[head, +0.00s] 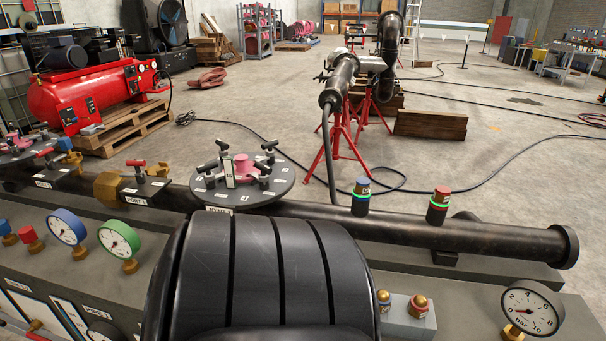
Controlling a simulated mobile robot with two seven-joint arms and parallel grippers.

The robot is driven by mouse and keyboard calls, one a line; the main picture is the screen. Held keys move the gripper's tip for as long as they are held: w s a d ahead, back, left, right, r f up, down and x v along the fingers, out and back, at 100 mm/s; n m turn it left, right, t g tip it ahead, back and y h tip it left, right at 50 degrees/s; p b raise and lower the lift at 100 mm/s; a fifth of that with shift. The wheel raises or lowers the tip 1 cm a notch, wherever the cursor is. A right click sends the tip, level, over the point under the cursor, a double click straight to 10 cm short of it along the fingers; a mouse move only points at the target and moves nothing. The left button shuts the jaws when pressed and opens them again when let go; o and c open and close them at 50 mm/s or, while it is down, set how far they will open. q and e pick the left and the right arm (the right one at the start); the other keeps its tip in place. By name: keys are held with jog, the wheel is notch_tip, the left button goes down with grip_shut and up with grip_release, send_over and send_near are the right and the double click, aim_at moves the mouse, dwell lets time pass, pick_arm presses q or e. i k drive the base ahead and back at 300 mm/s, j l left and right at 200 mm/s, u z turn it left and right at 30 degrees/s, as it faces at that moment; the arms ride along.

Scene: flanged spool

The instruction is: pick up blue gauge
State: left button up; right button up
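The blue gauge (67,228) is a round dial with a blue rim and a white face. It stands upright on a brass stem at the left of the grey bench, in the head view. A green-rimmed gauge (119,240) stands just to its right on its own brass stem. Neither of my grippers shows in this view. Nothing is seen touching the blue gauge.
A large black ribbed shape hides the bench's middle front. A dark pipe (480,235) runs behind the gauges, with a round flange (205,190) carrying clamps. A black-rimmed gauge (530,307) stands at right. A red cap (30,238) is left of the blue gauge.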

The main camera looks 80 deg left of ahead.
aim_at(66, 226)
jog(key=i+l+u, duration=0.15)
jog(key=u, duration=0.3)
jog(key=i+l+u, duration=0.15)
jog(key=u, duration=0.25)
jog(key=l+u, duration=0.1)
jog(key=u, duration=3.25)
jog(key=i+j+z, duration=0.15)
jog(key=i+j, duration=0.25)
jog(key=i+j+z, duration=0.15)
jog(key=i+j, duration=0.25)
jog(key=i+j+z, duration=0.15)
jog(key=i+j, duration=0.25)
jog(key=j, duration=0.2)
